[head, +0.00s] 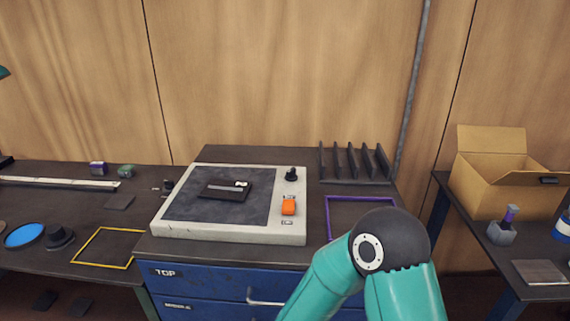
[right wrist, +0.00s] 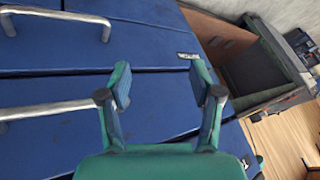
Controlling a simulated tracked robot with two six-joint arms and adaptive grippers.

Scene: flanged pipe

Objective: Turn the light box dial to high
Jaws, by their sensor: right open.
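The light box (head: 230,204) is a pale-framed box with a dark grey panel, lying on the dark bench top in the head view. Its black dial (head: 291,174) stands at the back right of the frame. An orange switch (head: 288,207) sits in front of the dial. Which setting the dial points to is too small to tell. My right gripper (right wrist: 164,92) is open and empty in the right wrist view, in front of the blue drawer fronts. In the head view only my right arm shows, and its gripper is out of sight. My left gripper is not in view.
A dark flat piece (head: 228,189) lies on the panel. A black rack (head: 354,163) and a purple frame (head: 362,204) are to the right. Blue drawers (head: 220,290) with a metal handle (head: 266,303) are below. A cardboard box (head: 500,185) stands on the right-hand table.

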